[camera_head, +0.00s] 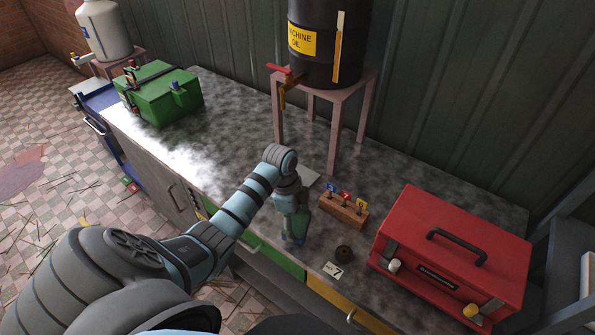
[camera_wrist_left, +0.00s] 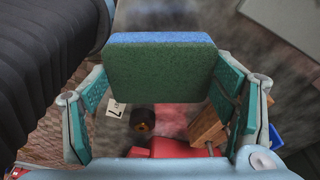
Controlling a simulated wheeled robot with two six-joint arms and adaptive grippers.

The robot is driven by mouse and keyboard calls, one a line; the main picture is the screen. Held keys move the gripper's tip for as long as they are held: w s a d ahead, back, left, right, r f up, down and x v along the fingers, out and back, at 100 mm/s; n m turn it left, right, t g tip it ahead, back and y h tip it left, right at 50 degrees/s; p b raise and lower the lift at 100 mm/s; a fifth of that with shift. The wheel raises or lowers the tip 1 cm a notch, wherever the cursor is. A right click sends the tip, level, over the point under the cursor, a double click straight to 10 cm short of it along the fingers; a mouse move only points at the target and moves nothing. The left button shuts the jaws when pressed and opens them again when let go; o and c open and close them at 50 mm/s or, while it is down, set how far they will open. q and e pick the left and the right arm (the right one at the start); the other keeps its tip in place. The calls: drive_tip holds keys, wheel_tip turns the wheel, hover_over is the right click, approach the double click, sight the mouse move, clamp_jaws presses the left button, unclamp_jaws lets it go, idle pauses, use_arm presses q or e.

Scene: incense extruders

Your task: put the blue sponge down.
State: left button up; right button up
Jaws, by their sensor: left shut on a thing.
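The blue sponge (camera_wrist_left: 160,70) is a block with a blue edge and a green broad face. In the left wrist view it sits between the teal finger pads of my left gripper (camera_wrist_left: 162,95), which is shut on it. In the head view my left gripper (camera_head: 294,236) points down over the front part of the grey worktop (camera_head: 240,165), left of the small dark ring (camera_head: 344,253). The sponge is mostly hidden there by the gripper, and I cannot tell whether it touches the worktop. My right gripper is out of view.
A wooden block with numbered tags (camera_head: 343,211) and a card marked 7 (camera_head: 333,270) are close by. A red toolbox (camera_head: 455,250) stands at right. A stand (camera_head: 334,140) bears an oil drum (camera_head: 326,45). A green box (camera_head: 160,95) is at left, with bare worktop between.

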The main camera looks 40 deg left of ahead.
sight(294, 221)
use_arm(q)
wheel_tip(294, 221, down, 4)
drive_tip(key=b, duration=0.3)
drive_tip(key=shift+c, duration=0.6)
drive_tip(key=shift+s+d+r, duration=0.1)
drive_tip(key=shift+r, duration=0.2)
drive_tip(key=shift+c, duration=0.2)
drive_tip(key=shift+f, duration=0.15)
drive_tip(key=o, duration=1.5)
drive_tip(key=r, duration=0.4)
drive_tip(key=a+r+p, duration=0.1)
drive_tip(key=r, duration=0.7)
drive_tip(key=shift+s+a+r+p, duration=0.15)
drive_tip(key=shift+s+a+p, duration=0.1)
drive_tip(key=shift+a+p, duration=0.15)
